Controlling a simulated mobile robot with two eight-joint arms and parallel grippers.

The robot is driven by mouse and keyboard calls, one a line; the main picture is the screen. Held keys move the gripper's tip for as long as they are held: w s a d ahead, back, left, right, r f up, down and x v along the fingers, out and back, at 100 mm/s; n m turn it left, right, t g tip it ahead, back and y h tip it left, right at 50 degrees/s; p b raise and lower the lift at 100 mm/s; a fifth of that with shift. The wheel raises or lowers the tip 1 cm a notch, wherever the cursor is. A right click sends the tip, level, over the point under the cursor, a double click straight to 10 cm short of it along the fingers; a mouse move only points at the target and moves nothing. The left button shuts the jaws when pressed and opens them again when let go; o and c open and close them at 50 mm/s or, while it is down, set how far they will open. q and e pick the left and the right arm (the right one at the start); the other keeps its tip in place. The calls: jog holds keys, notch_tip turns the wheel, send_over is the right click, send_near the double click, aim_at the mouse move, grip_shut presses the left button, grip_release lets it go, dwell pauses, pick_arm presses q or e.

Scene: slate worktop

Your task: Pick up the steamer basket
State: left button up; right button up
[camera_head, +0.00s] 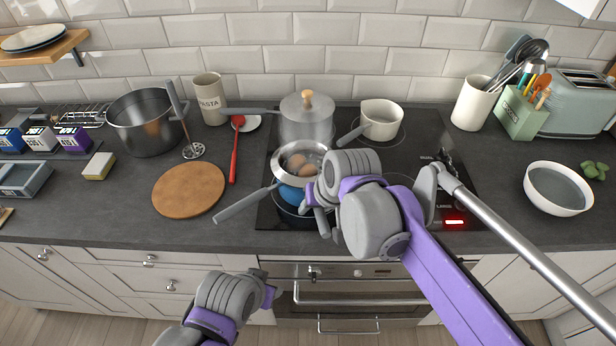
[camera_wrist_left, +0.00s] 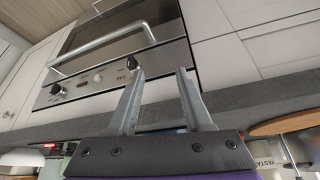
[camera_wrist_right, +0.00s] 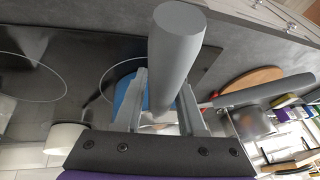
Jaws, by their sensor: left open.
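The steamer basket (camera_head: 296,148) is a shiny metal bowl shape holding brown eggs, over a dark pan (camera_head: 290,213) with a blue interior on the hob. A long grey handle (camera_head: 240,207) slants down-left from there. My right gripper (camera_head: 322,190) is at the basket's right side. In the right wrist view, a thick grey handle (camera_wrist_right: 176,50) passes between its fingers (camera_wrist_right: 163,100), with little gap. I cannot tell whether they press on it, nor where that handle joins. My left gripper (camera_wrist_left: 158,75) is open and empty, low in front of the oven; its arm shows at lower left (camera_head: 225,295).
A lidded pot (camera_head: 305,125) and a small cream pan (camera_head: 381,122) stand behind on the hob. A round wooden board (camera_head: 188,190), a red spoon (camera_head: 235,155) and a large steel pot (camera_head: 140,125) are left. A white bowl (camera_head: 560,188) is right.

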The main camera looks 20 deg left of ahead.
grip_shut()
dwell(1.1)
